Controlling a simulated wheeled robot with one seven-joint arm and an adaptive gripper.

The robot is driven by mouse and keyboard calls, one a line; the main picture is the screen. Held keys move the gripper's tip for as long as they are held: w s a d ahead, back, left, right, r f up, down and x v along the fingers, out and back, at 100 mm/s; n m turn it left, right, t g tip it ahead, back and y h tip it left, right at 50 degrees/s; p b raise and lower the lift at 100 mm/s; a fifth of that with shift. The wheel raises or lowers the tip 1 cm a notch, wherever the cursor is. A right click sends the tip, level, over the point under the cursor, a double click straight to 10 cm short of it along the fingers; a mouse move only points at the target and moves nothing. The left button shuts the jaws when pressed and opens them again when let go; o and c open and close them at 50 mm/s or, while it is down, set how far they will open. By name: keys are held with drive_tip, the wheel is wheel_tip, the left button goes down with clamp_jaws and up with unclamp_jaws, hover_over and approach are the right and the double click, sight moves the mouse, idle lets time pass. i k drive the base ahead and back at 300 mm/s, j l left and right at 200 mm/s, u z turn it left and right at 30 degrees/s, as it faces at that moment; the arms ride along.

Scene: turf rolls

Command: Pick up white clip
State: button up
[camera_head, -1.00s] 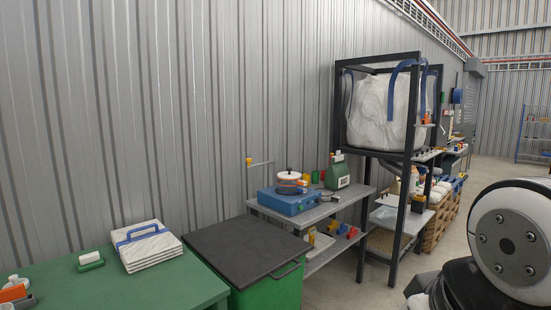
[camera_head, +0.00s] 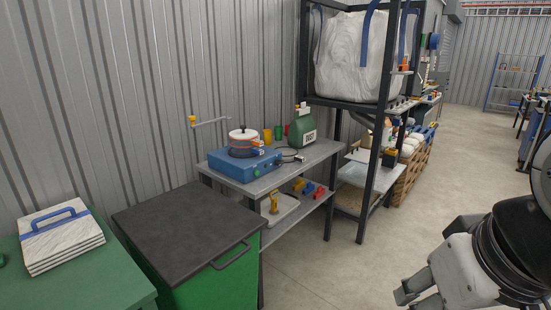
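I cannot make out a white clip for certain in the current view. Small items at this distance are too small to tell apart. My gripper (camera_head: 418,294) shows at the bottom right, partly cut off by the frame's lower edge. It hangs over the open floor, apart from the benches. Its fingers are only partly seen, so I cannot tell whether they are open or shut.
A green table (camera_head: 90,283) with stacked white bags (camera_head: 60,248) is at the left. Beside it stands a green bin with a dark lid (camera_head: 185,228). A grey bench (camera_head: 318,153) holds a blue device (camera_head: 243,167). Concrete floor (camera_head: 400,235) is clear at right.

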sight(304, 109)
drive_tip(key=i+l+z, duration=0.25)
drive_tip(key=i, duration=0.7)
drive_tip(key=i+z, duration=0.25)
drive_tip(key=i, duration=0.7)
drive_tip(key=i+u, duration=0.15)
drive_tip(key=i, duration=0.25)
drive_tip(key=i+l+u, duration=0.2)
drive_tip(key=i, duration=0.25)
drive_tip(key=i+l+u, duration=0.15)
drive_tip(key=i, duration=0.25)
drive_tip(key=i+l+u, duration=0.2)
drive_tip(key=i, duration=0.2)
drive_tip(key=i+l+u, duration=0.8)
